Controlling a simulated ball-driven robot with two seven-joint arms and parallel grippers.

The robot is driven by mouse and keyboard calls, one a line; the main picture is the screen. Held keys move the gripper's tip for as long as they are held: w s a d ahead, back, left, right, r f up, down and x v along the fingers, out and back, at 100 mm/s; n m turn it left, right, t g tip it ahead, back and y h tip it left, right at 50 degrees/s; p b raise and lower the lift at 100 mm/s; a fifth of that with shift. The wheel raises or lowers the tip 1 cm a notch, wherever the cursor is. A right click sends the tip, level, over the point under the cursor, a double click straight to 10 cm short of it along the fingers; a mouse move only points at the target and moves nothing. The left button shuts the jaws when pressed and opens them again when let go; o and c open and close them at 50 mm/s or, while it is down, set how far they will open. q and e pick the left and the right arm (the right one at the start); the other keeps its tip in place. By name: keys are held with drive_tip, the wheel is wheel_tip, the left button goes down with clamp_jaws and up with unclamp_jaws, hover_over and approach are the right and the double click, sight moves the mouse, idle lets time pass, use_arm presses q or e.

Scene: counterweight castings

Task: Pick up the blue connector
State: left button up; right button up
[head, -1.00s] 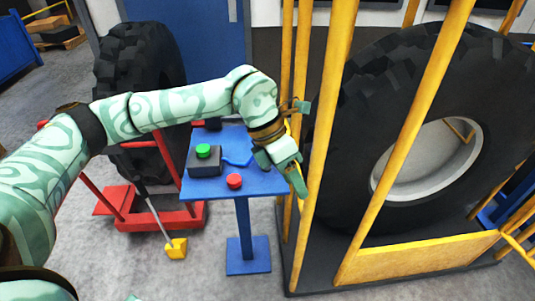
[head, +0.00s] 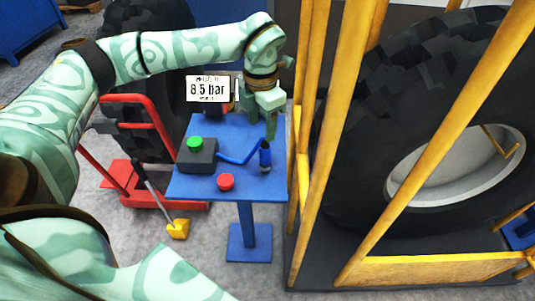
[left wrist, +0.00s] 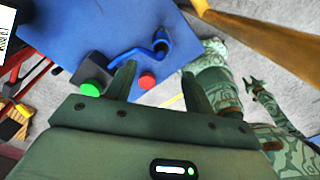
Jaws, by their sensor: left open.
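The blue connector (head: 265,157) stands upright on the blue stand top (head: 203,187), with a blue hose running from it to a dark box. It also shows in the left wrist view (left wrist: 161,41). My left gripper (head: 271,125) is open and empty, pointing down above and just behind the connector in the head view. In the left wrist view the left gripper's fingers (left wrist: 158,84) are apart, with the connector beyond them and no contact visible. My right gripper (left wrist: 253,84) seems to show small at the right of the left wrist view; its jaws are unclear.
A dark box with a green button (head: 195,143) and a red button (head: 225,182) sit on the stand. An 8.5 bar display (head: 209,88) stands behind. Yellow cage bars (head: 307,150) rise close on the right, around a large tire (head: 365,150). A red trolley (head: 150,130) stands left.

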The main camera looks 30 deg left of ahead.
sight(265, 145)
use_arm(q)
wheel_tip(265, 145, down, 5)
drive_tip(key=shift+w+r, duration=0.1)
drive_tip(key=shift+w, duration=0.05)
drive_tip(key=shift+f+b, duration=0.35)
drive_tip(key=shift+f, duration=0.1)
drive_tip(key=f, duration=0.3)
drive_tip(key=f+b, duration=0.1)
drive_tip(key=shift+w+d+f, duration=0.15)
drive_tip(key=shift+w+f, duration=0.1)
drive_tip(key=shift+f, duration=0.1)
drive_tip(key=c, duration=0.9)
